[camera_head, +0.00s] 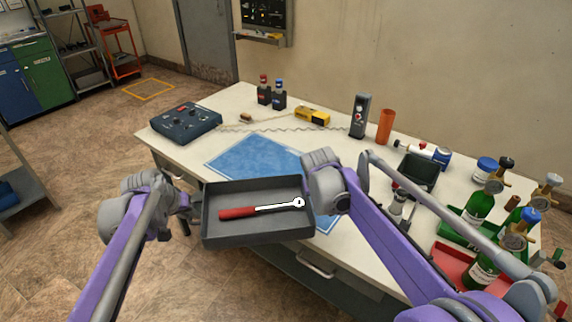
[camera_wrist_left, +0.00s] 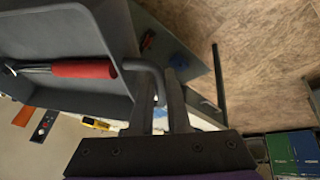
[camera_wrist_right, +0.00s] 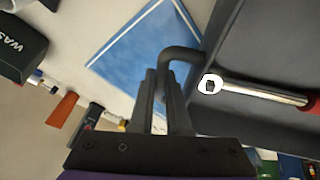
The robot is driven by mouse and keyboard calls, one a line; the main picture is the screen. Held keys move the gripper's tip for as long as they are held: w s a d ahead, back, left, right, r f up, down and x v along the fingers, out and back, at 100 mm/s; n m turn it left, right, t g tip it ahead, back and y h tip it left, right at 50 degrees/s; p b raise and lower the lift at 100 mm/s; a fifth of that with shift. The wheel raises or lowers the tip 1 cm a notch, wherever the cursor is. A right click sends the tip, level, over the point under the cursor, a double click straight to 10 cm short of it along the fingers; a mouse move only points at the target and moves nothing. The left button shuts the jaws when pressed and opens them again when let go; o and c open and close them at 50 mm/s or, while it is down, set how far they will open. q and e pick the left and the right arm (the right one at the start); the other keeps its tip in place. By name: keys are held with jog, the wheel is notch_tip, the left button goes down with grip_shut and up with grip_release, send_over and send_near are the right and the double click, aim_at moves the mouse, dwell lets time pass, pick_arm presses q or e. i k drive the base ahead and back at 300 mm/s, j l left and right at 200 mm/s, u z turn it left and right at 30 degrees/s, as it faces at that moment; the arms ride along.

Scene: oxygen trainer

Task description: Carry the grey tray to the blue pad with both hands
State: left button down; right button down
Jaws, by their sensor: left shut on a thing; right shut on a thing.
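The grey tray (camera_head: 225,194) is held up between my two arms, in front of the white table's near edge and partly in front of the blue pad (camera_head: 250,152). A wrench with a red handle (camera_head: 238,212) lies in the tray. My left gripper (camera_head: 188,208) is shut on the tray's left handle, which shows in the left wrist view (camera_wrist_left: 152,72). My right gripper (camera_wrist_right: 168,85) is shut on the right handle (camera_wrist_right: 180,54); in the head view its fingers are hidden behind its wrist. The blue pad lies flat on the table and also shows in the right wrist view (camera_wrist_right: 150,50).
The white table (camera_head: 235,103) holds a dark control box (camera_head: 185,123) left of the pad. Two small bottles (camera_head: 272,92), a yellow device (camera_head: 312,115) and an orange cylinder (camera_head: 385,127) stand behind it. Green gas bottles (camera_head: 480,206) crowd the right end. The pad's visible surface is clear.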

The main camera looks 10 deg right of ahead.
aim_at(284, 173)
jog(key=i+l, duration=0.6)
jog(key=i, duration=0.2)
